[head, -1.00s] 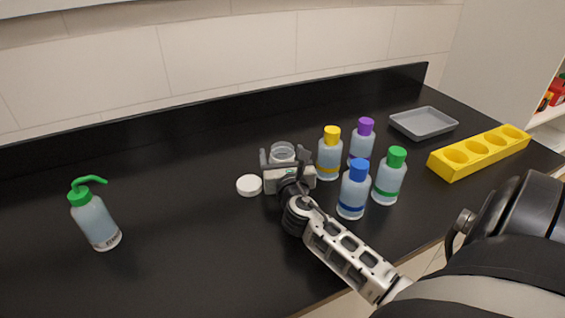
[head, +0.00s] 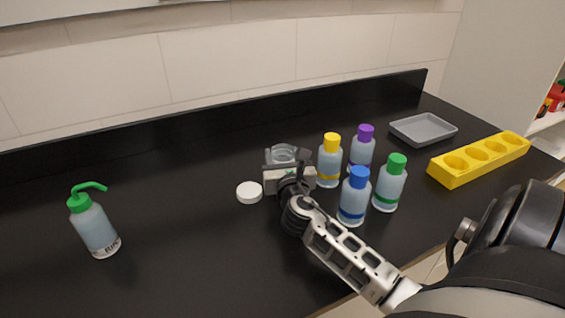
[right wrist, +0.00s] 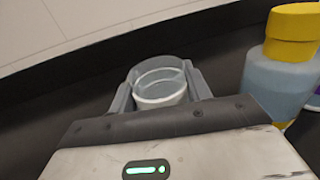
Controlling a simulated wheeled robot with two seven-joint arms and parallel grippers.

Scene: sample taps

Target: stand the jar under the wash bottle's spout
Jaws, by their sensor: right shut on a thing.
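The clear open jar (head: 283,153) stands on the black counter near the middle of the head view. It also shows in the right wrist view (right wrist: 160,84), between the two fingers. My right gripper (head: 285,160) is shut on the jar, and its body hides the jar's lower part. The wash bottle (head: 95,228), pale blue with a green cap, stands upright at the left. Its green spout (head: 92,186) points right. The jar is well to the right of the spout. My left gripper is not in view.
A white lid (head: 249,192) lies just left of my right gripper. Bottles with yellow (head: 330,160), purple (head: 362,150), blue (head: 354,196) and green (head: 390,183) caps stand close on the right. A grey tray (head: 423,141) and yellow rack (head: 444,176) are farther right. The counter between lid and wash bottle is clear.

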